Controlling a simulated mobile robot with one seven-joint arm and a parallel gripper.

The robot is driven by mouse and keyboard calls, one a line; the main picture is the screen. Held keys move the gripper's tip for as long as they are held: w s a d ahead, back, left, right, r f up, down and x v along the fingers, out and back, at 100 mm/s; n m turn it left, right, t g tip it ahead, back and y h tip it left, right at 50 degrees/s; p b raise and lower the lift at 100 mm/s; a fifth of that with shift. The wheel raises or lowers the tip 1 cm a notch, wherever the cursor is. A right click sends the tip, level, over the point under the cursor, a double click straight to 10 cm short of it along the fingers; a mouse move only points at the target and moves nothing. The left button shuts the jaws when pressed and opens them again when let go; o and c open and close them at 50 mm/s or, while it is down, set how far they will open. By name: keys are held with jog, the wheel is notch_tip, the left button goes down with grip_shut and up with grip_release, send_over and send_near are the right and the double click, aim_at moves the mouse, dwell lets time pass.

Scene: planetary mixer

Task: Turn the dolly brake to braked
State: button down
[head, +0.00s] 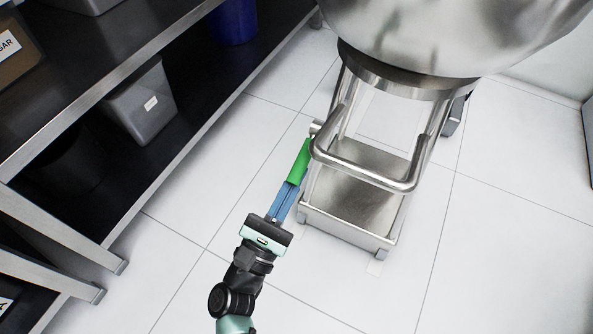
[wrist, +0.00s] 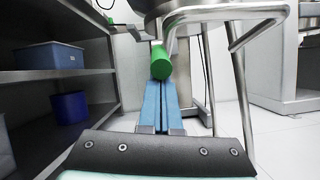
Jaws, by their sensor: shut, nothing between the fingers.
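The dolly (head: 352,205) is a steel frame with a flat lower plate and a bent tube handle, carrying a large steel bowl (head: 450,30). Its brake lever has a green grip (head: 300,162) on the dolly's left side, joined near a small metal pivot (head: 315,128). The grip's round end also shows in the wrist view (wrist: 161,68). My gripper (head: 291,188) has blue fingers, shut and empty. Its fingertips are at the near end of the green grip; I cannot tell whether they touch it. The fingers also show in the wrist view (wrist: 160,88).
A dark shelf unit (head: 110,120) with steel edges stands on the left, holding a grey bin (head: 140,105) and a blue bin (head: 233,22). White tiled floor (head: 180,215) is free between the shelf and the dolly. The tube handle (head: 365,180) juts out beside the grip.

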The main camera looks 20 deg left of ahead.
dwell(0.3)
